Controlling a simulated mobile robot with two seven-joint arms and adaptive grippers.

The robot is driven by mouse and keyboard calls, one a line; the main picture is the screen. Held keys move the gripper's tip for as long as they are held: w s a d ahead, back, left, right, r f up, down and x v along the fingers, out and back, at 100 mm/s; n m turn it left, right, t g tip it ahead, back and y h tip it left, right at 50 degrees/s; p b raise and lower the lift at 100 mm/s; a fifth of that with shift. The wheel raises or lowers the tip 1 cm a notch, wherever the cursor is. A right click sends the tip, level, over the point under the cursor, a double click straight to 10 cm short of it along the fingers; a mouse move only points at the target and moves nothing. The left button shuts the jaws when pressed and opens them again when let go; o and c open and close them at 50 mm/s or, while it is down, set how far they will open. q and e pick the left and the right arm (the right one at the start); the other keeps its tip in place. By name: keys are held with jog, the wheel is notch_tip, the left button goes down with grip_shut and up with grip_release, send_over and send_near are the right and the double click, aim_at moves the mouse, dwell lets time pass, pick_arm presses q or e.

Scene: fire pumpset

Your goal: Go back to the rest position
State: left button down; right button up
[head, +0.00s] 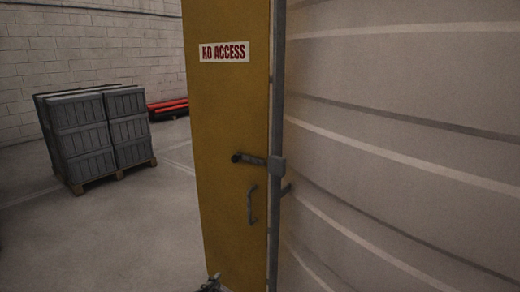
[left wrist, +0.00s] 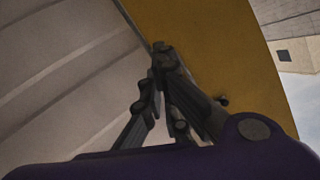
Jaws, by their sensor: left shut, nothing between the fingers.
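My left gripper (head: 211,284) just shows at the bottom edge of the head view, in front of the foot of the yellow door. In the left wrist view my left gripper (left wrist: 162,50) is shut, with its fingertips together and nothing between them. The yellow door (head: 228,110) stands open with a "NO ACCESS" sign (head: 224,52) on it. It fills the upper middle of the left wrist view (left wrist: 205,40). The door has a dark lever (head: 248,159) and a pull handle (head: 252,205). My right gripper is in neither view.
A pale ribbed wall (head: 400,130) fills the right side, close by. Grey stacked crates (head: 98,130) stand on pallets at the left. Red and black items (head: 168,108) lie behind them. The concrete floor (head: 120,230) left of the door is clear.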

pick_arm(q)
jog(key=s+a+f+n+g+y, duration=0.1)
jog(key=s+a+f+n+g, duration=0.1)
jog(key=s+f, duration=0.5)
jog(key=s+a+f+n+g+y+p, duration=0.1)
jog(key=s+f, duration=0.6)
jog(key=s, duration=1.1)
jog(key=s+a+f+n+g+y+p, duration=0.1)
jog(key=s+a+f+n+g+y, duration=0.1)
jog(key=s+a+f+n, duration=0.2)
jog(key=s+f+n, duration=0.1)
jog(key=s+f, duration=0.2)
jog(key=s, duration=0.5)
jog(key=shift+s+f+g+y, duration=0.25)
jog(key=shift+g+y, duration=0.05)
jog(key=shift+g, duration=0.1)
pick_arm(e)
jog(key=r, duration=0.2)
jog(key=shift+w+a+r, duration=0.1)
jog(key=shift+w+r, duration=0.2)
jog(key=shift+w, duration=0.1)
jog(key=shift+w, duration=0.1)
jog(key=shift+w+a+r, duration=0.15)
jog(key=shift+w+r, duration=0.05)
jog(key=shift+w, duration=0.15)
